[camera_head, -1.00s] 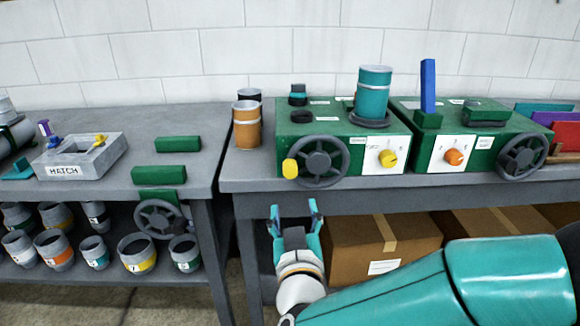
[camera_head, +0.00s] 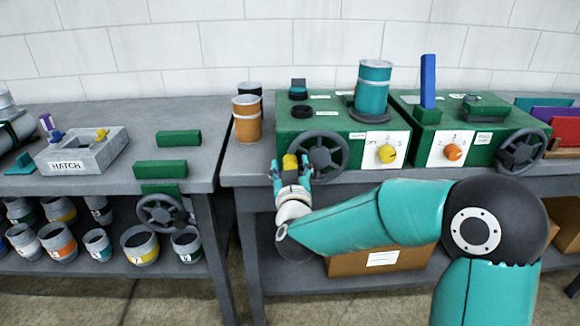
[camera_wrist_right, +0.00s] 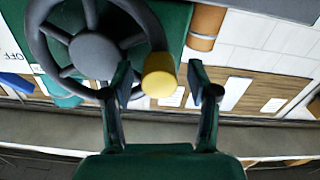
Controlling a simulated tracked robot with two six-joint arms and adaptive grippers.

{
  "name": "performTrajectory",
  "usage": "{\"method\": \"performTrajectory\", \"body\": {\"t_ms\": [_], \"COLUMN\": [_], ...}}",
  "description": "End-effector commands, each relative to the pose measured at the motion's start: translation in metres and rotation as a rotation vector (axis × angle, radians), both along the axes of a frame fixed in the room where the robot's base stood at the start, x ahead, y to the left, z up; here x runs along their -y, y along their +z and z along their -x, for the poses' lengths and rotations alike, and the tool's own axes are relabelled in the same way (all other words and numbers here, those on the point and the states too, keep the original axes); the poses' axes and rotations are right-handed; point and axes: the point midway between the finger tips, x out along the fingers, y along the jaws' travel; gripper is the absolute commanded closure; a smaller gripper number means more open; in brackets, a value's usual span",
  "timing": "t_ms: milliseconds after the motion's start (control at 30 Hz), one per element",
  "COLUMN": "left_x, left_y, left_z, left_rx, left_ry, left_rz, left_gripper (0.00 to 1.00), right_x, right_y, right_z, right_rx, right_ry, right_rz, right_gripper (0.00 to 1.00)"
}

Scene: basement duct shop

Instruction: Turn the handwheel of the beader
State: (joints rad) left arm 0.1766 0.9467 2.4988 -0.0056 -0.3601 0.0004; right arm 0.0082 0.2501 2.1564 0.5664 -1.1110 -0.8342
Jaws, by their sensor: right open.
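A green machine (camera_head: 345,152) on the right bench has a dark handwheel (camera_head: 318,156) on its front, with a yellow grip (camera_head: 290,161) at the wheel's left side. I cannot read a name on it that marks it as the beader. My right gripper (camera_head: 291,174) is open at that grip, its fingers pointing up. In the right wrist view the yellow grip (camera_wrist_right: 158,76) lies between the two spread fingertips (camera_wrist_right: 159,88), and the handwheel (camera_wrist_right: 93,53) is to the left. Contact with the fingers is not clear. My left gripper is not in view.
A second green machine (camera_head: 500,150) with its own handwheel (camera_head: 520,152) stands to the right. Orange (camera_head: 247,122) and teal (camera_head: 372,90) cans stand close by. The left bench (camera_head: 110,195) holds a grey hatch box (camera_head: 85,152); a low handwheel (camera_head: 162,213) hangs at its front.

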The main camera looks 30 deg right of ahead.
Motion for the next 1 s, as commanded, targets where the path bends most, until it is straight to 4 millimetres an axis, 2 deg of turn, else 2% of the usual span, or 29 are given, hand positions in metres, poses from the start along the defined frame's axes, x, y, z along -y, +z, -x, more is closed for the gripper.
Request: {"method": "performTrajectory", "body": {"t_ms": [167, 500, 533, 833, 1000], "left_x": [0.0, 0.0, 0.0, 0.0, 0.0], "left_y": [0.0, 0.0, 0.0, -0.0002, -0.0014], "left_z": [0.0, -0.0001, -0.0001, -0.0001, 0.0], "left_rx": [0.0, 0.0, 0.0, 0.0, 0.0], "left_ry": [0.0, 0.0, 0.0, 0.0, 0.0], "left_rz": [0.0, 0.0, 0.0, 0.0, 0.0], "left_gripper": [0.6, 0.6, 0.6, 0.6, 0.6], "right_x": [0.0001, 0.0001, 0.0001, -0.0012, -0.0092], "right_y": [0.0, 0.0002, 0.0002, 0.0005, 0.0025], "right_z": [0.0002, 0.0005, 0.0005, -0.0003, -0.005], "right_rx": [0.0, 0.0, 0.0, 0.003, 0.018], "right_ry": [0.0, 0.0, 0.0, 0.002, 0.016], "right_rz": [0.0, 0.0, 0.0, -0.003, -0.027], "right_gripper": [0.4, 0.97, 1.0, 1.0, 1.0]}}
